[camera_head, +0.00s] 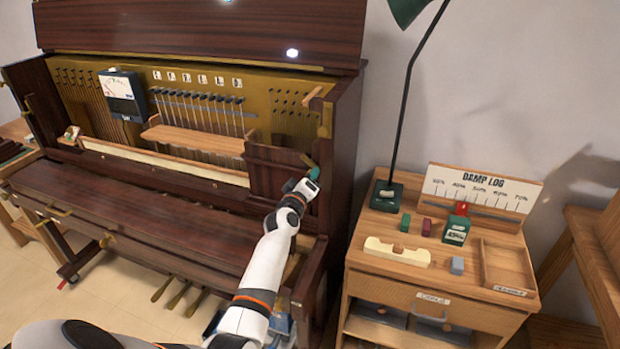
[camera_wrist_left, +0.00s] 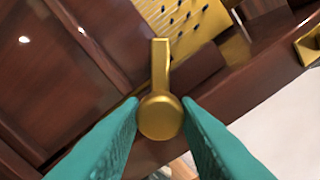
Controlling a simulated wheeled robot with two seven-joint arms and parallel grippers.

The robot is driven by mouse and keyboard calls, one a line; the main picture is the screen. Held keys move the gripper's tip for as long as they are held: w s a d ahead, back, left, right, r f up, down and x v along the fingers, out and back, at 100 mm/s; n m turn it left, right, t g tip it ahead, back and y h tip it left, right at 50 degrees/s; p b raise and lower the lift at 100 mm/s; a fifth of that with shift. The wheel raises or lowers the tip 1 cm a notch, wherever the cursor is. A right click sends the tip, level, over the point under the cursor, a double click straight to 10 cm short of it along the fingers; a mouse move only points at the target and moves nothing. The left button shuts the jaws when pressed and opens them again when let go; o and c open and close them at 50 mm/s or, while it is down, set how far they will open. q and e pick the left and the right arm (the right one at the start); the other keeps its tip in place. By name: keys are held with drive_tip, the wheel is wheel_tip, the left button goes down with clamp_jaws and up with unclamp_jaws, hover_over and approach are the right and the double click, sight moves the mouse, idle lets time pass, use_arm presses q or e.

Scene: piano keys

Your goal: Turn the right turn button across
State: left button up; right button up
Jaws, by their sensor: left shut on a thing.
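The right turn button (camera_wrist_left: 160,115) is brass, with a round boss and a flat bar that points up in the left wrist view. In the head view its bar (camera_head: 307,160) shows at the right end of the piano, over the dark wooden panel's top right corner. My left gripper (camera_head: 313,173) is there, its teal fingers partly hiding the button. In the left wrist view the fingers (camera_wrist_left: 160,128) close on both sides of the round boss, and the bar sticks out beyond them. My right gripper is not in view.
The piano's right side wall (camera_head: 345,140) stands close beside the gripper. Another brass fitting (camera_head: 325,120) is above it. A wooden shelf (camera_head: 195,138) crosses the opening to the left. A cabinet (camera_head: 395,283) with small blocks and a lamp (camera_head: 386,195) stands at the right.

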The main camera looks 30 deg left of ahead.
use_arm(q)
drive_tip(key=shift+f+n, duration=0.1)
drive_tip(key=shift+n, duration=3.6)
drive_tip(key=o, duration=1)
drive_tip(key=shift+c, duration=0.2)
drive_tip(key=v, duration=1.2)
